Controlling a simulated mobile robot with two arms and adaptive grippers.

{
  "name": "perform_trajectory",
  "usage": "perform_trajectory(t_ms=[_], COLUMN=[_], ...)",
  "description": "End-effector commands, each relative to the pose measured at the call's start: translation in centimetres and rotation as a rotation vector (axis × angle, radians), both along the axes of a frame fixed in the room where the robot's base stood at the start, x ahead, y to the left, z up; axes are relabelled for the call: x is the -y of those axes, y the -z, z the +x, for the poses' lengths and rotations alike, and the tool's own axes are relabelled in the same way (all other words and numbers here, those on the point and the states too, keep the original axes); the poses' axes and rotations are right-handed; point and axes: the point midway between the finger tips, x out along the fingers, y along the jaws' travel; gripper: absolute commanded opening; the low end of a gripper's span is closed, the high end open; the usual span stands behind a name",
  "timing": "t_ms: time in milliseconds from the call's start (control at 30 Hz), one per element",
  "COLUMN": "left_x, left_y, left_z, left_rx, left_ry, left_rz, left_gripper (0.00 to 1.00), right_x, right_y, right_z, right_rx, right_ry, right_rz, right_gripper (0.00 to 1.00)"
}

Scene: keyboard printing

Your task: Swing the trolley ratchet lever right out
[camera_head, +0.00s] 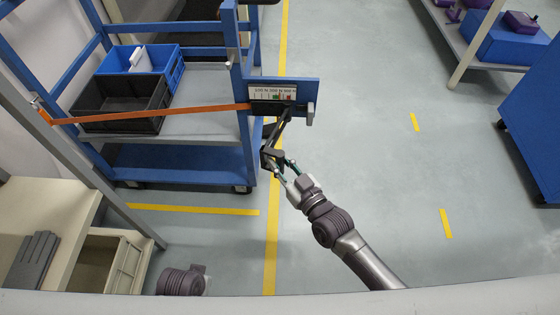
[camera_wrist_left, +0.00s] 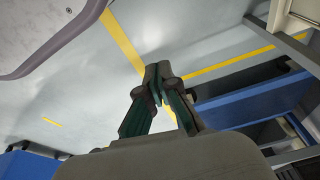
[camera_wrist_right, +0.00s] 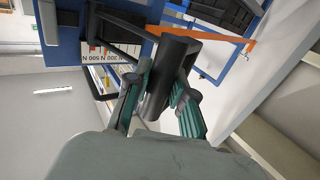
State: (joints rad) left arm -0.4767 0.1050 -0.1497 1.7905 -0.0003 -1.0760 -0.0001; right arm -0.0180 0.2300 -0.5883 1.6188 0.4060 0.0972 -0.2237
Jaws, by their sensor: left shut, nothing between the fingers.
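The ratchet lever (camera_head: 270,158) is black and sticks out toward me from the ratchet block on the blue trolley's (camera_head: 233,60) corner plate. Its thick black grip (camera_wrist_right: 172,68) also shows in the right wrist view. My right gripper (camera_head: 283,170) is at the lever's near end, with one finger on each side of the grip, seemingly closed on it; the exact contact is partly hidden. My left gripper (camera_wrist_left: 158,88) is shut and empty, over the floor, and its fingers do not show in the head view.
An orange strap (camera_head: 150,115) runs from the ratchet to a grey post at left. A blue bin (camera_head: 172,58) and a black bin (camera_head: 110,125) sit on the trolley. A force scale label (camera_head: 272,92) is above the ratchet. Floor to the right is clear.

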Motion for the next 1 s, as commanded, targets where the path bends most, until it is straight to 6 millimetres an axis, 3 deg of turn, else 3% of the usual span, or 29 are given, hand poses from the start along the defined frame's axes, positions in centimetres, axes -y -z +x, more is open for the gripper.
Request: perform_trajectory(t_ms=[33,100,433,600,900,933,1000], left_x=[0.0,0.0,0.0,-0.1,-0.1,-0.1,-0.1], left_y=[0.0,0.0,-0.1,1.9,2.2,2.2,2.2], left_z=[0.0,0.0,0.0,-0.7,-0.7,-0.7,-0.7], left_rx=[0.0,0.0,0.002,-0.013,-0.011,-0.011,-0.011], left_ry=[0.0,0.0,0.0,0.002,0.002,0.002,0.002], left_rz=[0.0,0.0,0.0,0.002,0.001,0.001,0.001], left_gripper=[0.0,0.0,0.0,0.0,0.0,0.0,0.0], right_x=[0.0,0.0,-0.2,-1.2,-1.5,-1.5,-1.5], right_y=[0.0,0.0,-0.1,-0.1,0.0,0.0,0.0], right_z=[0.0,0.0,0.0,0.2,0.1,0.1,0.1], right_rx=[0.0,0.0,-0.001,-0.002,-0.001,-0.001,-0.001], right_ry=[0.0,0.0,0.0,-0.001,-0.004,-0.004,-0.004], right_rz=[0.0,0.0,0.001,0.001,0.002,0.002,0.002], right_gripper=[0.1,0.0,0.0,0.0,0.0,0.26,0.38])
